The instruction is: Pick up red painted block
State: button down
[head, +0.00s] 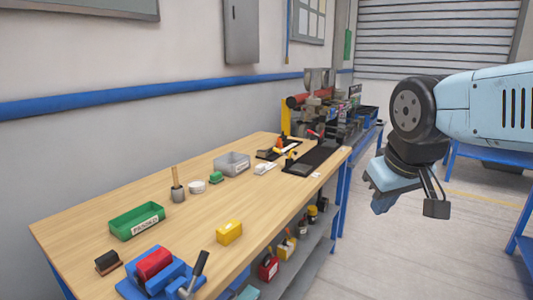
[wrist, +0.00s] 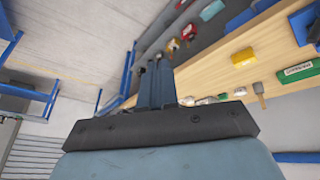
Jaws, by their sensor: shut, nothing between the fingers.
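A red block (head: 153,263) sits at the near left end of the wooden bench, held in or resting on a blue vise (head: 165,277) with a dark-handled lever. I cannot tell whether the jaws clamp it. My gripper (head: 380,206) hangs in the air to the right of the bench, far from the red block, pointing down. In the wrist view my gripper (wrist: 155,66) is shut, with its two fingers together and nothing between them. The wrist view shows part of the blue vise (wrist: 303,25) at its right edge; the red block is not seen there.
A lower shelf holds red and yellow containers. Open floor (head: 425,255) lies right of the bench.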

aim_at(152, 264)
jog(key=u, duration=1.65)
jog(key=k, duration=0.9)
jog(key=i, duration=0.9)
jog(key=z, duration=0.1)
